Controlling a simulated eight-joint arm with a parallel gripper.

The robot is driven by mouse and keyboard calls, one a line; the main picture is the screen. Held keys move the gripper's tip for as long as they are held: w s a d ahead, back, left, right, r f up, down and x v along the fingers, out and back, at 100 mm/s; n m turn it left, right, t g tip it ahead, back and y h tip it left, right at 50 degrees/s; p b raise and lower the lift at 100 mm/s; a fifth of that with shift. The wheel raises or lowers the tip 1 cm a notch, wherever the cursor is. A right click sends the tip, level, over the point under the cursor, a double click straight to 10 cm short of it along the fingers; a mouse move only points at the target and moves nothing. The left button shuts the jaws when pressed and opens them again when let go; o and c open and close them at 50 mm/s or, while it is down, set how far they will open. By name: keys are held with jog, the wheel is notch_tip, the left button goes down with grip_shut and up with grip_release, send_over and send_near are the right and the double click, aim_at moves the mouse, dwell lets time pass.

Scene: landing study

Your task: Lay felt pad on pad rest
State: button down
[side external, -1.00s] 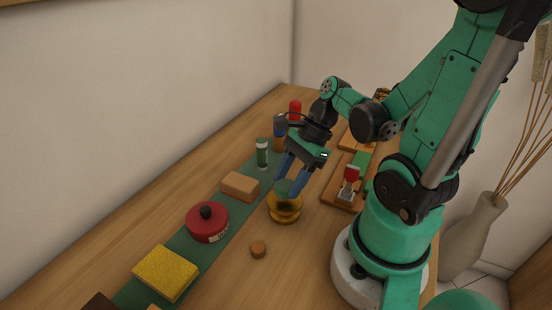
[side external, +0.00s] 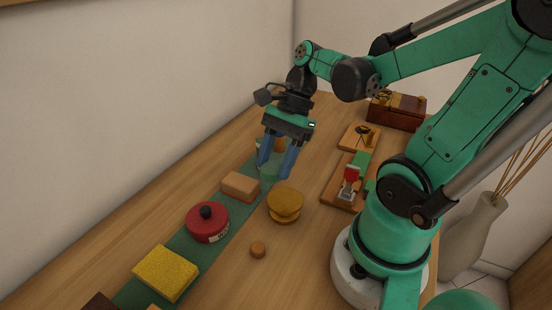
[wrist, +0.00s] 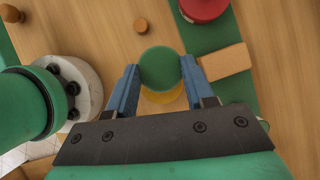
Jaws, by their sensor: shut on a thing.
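The felt pad is a round green disc (wrist: 160,68), held between the two blue fingers of my gripper (wrist: 160,80). In the side external view my gripper (side external: 278,172) is raised above the table, and the green pad between its fingers is hard to tell from the green strip behind. A round gold stand (side external: 285,203) with a flat top sits on the bare wood, below and to the right of the fingertips; it may be the pad rest. In the wrist view the gold stand (wrist: 165,98) shows partly from under the pad, which hides most of it.
A green strip (side external: 222,232) carries a tan block (side external: 240,186), a red lidded pot (side external: 207,223) and a yellow sponge-like block (side external: 165,273). A small wooden knob (side external: 258,250) lies in front. A wooden board (side external: 337,192) with a red-handled stamp (side external: 350,178) stands right.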

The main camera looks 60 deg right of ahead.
jog(key=a+r+n+g, duration=0.2)
jog(key=a+r+n, duration=0.2)
jog(key=r+n, duration=0.1)
notch_tip(320, 180, up, 5)
jog(key=n+g, duration=0.3)
jog(key=n, duration=0.2)
send_over(259, 252)
jog(key=w+d, duration=0.1)
jog(key=shift+h, duration=0.4)
jog(key=f, duration=1.9)
jog(key=shift+d, duration=0.2)
jog(key=shift+c, duration=1.6)
grip_release()
jog(key=shift+w+r, duration=0.1)
